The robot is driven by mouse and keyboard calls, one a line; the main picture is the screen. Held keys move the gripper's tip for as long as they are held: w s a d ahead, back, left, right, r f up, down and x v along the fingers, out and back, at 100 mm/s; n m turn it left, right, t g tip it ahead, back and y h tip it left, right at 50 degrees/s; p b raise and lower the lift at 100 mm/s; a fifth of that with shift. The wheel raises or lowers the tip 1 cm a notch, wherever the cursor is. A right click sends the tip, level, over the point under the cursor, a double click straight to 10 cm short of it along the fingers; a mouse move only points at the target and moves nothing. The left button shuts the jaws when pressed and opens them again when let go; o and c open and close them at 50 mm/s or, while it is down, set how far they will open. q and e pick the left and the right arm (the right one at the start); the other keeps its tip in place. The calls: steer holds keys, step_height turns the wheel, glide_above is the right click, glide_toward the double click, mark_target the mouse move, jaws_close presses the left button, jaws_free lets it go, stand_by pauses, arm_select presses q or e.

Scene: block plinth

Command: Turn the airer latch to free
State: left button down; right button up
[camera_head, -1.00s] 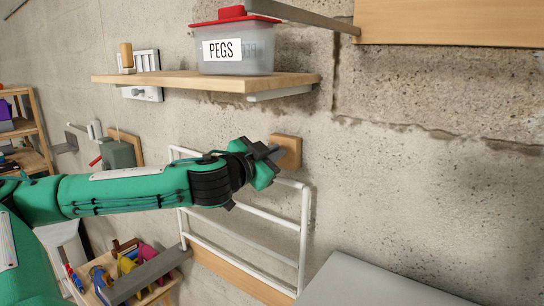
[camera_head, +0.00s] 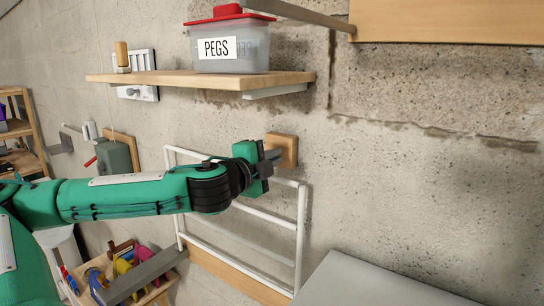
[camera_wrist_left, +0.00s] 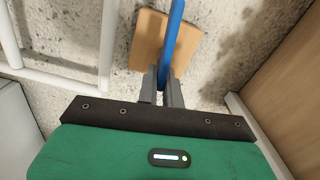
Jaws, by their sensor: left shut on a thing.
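The airer latch is a blue lever (camera_wrist_left: 175,35) in front of a square wooden block (camera_head: 284,148) on the wall; the block also shows in the left wrist view (camera_wrist_left: 147,40). The white tube airer frame (camera_head: 301,225) stands against the wall below it. My left gripper (camera_head: 272,162) is at the block, with its fingers (camera_wrist_left: 162,88) shut on the blue lever in the left wrist view. In the head view the gripper hides most of the lever. My right gripper is not in view.
A wooden shelf (camera_head: 215,80) with a PEGS box (camera_head: 232,50) juts out above my left arm. A grey flat surface (camera_head: 375,285) lies at the lower right. A tool caddy (camera_head: 100,288) is at the lower left. The wall right of the block is bare.

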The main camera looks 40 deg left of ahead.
arm_select(q)
steer(key=shift+f+m, duration=0.15)
steer(key=shift+m, duration=0.85)
steer(key=c, duration=1.6)
jaws_free()
steer(key=shift+o, duration=0.2)
